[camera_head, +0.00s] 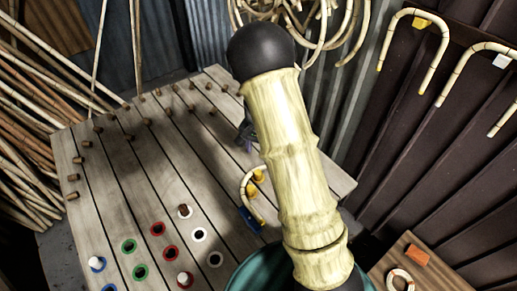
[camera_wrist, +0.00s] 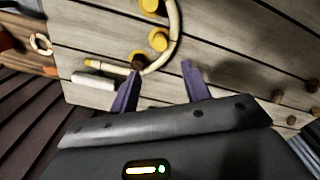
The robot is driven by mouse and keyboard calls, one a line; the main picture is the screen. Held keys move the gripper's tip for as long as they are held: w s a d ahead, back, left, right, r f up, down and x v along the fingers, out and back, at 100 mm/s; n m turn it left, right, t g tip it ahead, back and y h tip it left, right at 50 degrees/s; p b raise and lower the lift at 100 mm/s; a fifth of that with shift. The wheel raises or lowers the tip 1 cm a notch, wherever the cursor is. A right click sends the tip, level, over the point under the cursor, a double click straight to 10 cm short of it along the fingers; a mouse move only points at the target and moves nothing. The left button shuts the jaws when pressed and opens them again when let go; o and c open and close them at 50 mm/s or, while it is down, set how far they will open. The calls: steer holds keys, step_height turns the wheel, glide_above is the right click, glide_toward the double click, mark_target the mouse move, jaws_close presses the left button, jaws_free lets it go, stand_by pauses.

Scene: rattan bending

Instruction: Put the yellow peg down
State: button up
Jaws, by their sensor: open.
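My gripper (camera_wrist: 162,70) is open, with its two purple fingers apart and nothing between them. In the head view the cane (camera_head: 242,190) and two yellow pegs (camera_head: 258,175) show beside my arm. My gripper (camera_head: 245,137) is mostly hidden there by my arm.
The slatted table (camera_head: 165,165) has several brown pegs and coloured ring holes, some with white-topped pegs. A small wooden table (camera_head: 425,275) stands at right with an orange block (camera_head: 416,255). Rattan poles lean at left.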

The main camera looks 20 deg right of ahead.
steer(key=s+r+n+t, duration=0.1)
steer(key=s+r+n, duration=0.2)
steer(key=s+r, duration=0.3)
steer(key=s+r+n+t, duration=0.1)
steer(key=s+r+n, duration=0.3)
steer(key=s, duration=0.8)
step_height(320, 180, up, 3)
steer(key=shift+f+t, duration=0.15)
steer(key=shift+t, duration=0.15)
steer(key=shift+s, duration=0.1)
steer(key=shift+c, duration=1.2)
steer(key=shift+s+d, duration=0.1)
